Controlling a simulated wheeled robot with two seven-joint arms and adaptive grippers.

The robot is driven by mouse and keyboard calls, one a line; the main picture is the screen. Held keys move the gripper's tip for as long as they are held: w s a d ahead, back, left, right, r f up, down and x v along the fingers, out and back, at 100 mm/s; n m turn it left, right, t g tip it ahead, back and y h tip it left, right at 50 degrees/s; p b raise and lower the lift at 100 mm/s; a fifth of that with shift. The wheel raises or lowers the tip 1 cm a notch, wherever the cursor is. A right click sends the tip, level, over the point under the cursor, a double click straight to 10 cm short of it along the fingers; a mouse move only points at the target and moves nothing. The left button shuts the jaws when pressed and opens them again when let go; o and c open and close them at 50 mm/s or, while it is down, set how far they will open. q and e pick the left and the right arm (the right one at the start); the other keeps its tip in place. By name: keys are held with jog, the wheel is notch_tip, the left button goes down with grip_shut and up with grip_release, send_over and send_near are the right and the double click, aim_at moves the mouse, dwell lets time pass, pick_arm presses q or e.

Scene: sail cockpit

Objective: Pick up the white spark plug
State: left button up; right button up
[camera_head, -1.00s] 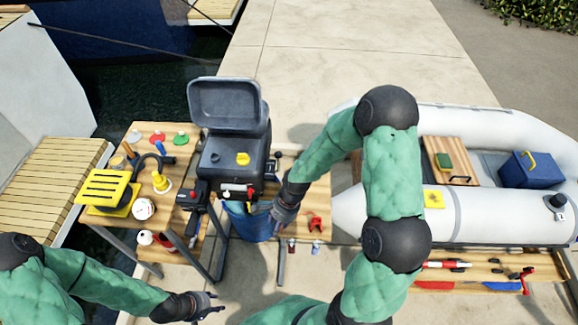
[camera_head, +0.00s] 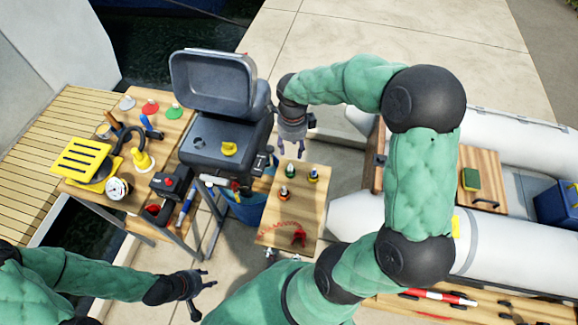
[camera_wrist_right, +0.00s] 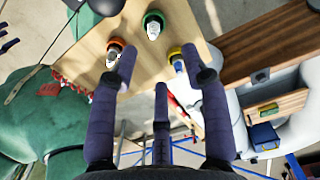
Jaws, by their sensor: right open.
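Three small plugs stand upright on the small wooden table (camera_head: 267,236): one with a green ring (camera_head: 290,172), one with an orange ring (camera_head: 284,194) and one with a yellow ring and bluish body (camera_head: 313,175). The right wrist view shows the green-ringed plug (camera_wrist_right: 153,25), the orange-ringed plug (camera_wrist_right: 114,52) and the yellow-ringed plug (camera_wrist_right: 177,60). The green- and orange-ringed ones have pale tops; I cannot tell which is the white spark plug. My right gripper (camera_head: 291,152) is open and empty above the table's far end, pointing down. My left gripper (camera_head: 206,284) is open and empty at lower left.
An outboard motor with its cowl raised (camera_head: 213,85) stands left of the small table. A cluttered workbench (camera_head: 182,127) is at left, an inflatable boat (camera_head: 500,245) at right.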

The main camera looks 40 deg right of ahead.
aim_at(290, 164)
notch_tip(290, 164, down, 4)
jog(key=shift+f+b, duration=0.15)
jog(key=shift+b, duration=0.3)
jog(key=shift+s+a+f+b, duration=0.15)
jog(key=shift+f+b, duration=0.15)
jog(key=shift+f, duration=0.6)
jog(key=shift+w+a+f+b, duration=0.15)
jog(key=shift+f+b, duration=0.15)
jog(key=shift+f, duration=0.6)
jog(key=shift+s+a+f+b, duration=0.15)
jog(key=shift+f+b, duration=0.15)
jog(key=shift+f, duration=0.6)
grip_shut()
